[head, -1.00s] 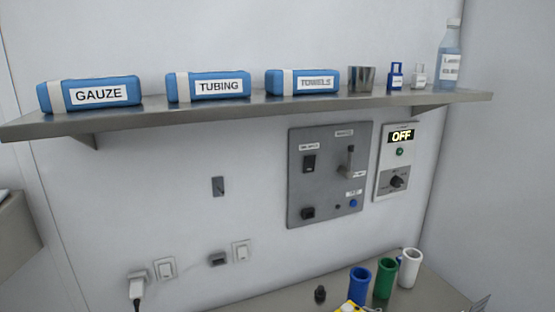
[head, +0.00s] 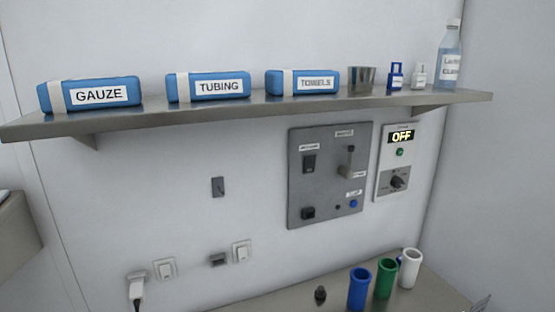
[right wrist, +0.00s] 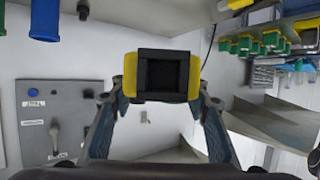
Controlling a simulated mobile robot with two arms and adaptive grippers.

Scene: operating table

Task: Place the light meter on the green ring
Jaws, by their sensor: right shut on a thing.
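My right gripper (right wrist: 163,98) shows in the right wrist view, shut on a black, square-faced thing with yellow sides, which I take to be the light meter (right wrist: 162,75). It is held between the two fingertips, clear of the wall and the counter. Whether the yellow belongs to the meter or to the finger pads is hard to tell. I cannot make out a green ring in either view. Neither gripper shows in the head view now.
A blue tube (head: 359,289), a green tube (head: 385,278) and a white tube (head: 410,268) stand on the counter (head: 440,290), beside a small black object (head: 320,294). A shelf (head: 250,107) with supplies and a control panel (head: 328,175) are on the wall. Green-and-yellow items (right wrist: 262,42) show in the wrist view.

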